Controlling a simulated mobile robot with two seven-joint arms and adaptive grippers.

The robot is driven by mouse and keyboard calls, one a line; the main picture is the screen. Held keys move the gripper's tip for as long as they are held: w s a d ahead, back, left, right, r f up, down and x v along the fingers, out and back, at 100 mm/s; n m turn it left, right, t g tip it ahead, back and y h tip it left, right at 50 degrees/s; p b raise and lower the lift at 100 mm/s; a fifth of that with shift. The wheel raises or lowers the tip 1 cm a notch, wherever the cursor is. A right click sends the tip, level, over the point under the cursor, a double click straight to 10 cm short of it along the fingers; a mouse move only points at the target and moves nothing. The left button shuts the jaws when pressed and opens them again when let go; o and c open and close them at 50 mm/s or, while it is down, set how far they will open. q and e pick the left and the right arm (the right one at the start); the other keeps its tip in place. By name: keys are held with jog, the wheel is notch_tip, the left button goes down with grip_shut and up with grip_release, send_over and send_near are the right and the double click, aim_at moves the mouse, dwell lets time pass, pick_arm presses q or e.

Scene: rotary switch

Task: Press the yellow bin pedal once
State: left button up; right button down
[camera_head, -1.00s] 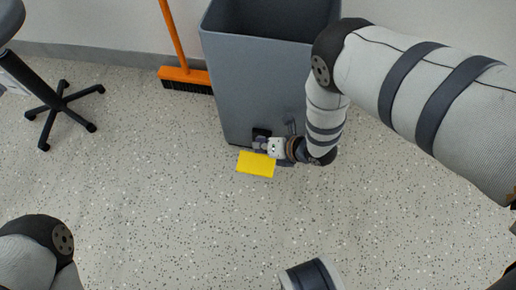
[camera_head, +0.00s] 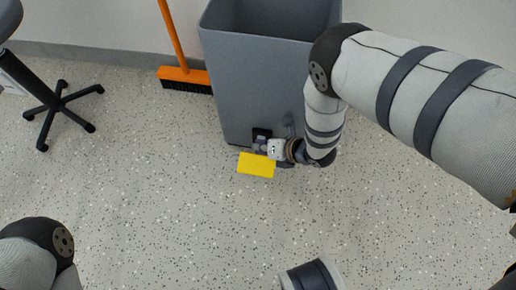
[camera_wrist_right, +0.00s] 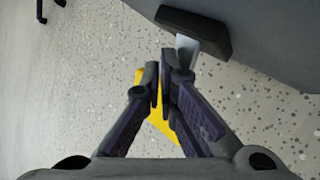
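The yellow pedal (camera_head: 256,165) sticks out at the foot of a grey bin (camera_head: 230,95). In the right wrist view the yellow pedal (camera_wrist_right: 158,118) lies behind my fingers, which hide much of it. My right gripper (camera_head: 260,147) is just above the pedal's bin-side edge, close to the bin front. In the wrist view the right gripper's fingertips (camera_wrist_right: 160,84) are together, with nothing visible held between them. I cannot tell whether they touch the pedal. My left gripper is out of view.
A black block (camera_wrist_right: 195,30) with a light bar is on the bin front beside my fingers. An orange broom (camera_head: 185,76) stands left of the bin against the wall. A stool base (camera_head: 62,105) is at far left. The speckled floor (camera_head: 170,200) in front is clear.

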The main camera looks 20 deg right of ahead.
jog(key=shift+s+a+f+g, duration=0.2)
jog(key=shift+s+g, duration=0.1)
jog(key=shift+s, duration=0.25)
jog(key=shift+r+p, duration=1.05)
jog(key=shift+r, duration=0.2)
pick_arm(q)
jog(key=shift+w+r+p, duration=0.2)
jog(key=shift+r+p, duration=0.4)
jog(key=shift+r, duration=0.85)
pick_arm(e)
jog(key=shift+w+d+r, duration=0.15)
jog(key=shift+r, duration=0.7)
jog(key=shift+w+r, duration=0.1)
jog(key=shift+r, duration=0.15)
pick_arm(q)
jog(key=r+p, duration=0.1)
jog(key=p, duration=0.1)
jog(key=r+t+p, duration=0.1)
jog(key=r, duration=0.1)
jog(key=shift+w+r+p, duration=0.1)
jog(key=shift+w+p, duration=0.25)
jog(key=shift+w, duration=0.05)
pick_arm(e)
notch_tip(320, 180, up, 5)
jog(key=shift+f, duration=0.2)
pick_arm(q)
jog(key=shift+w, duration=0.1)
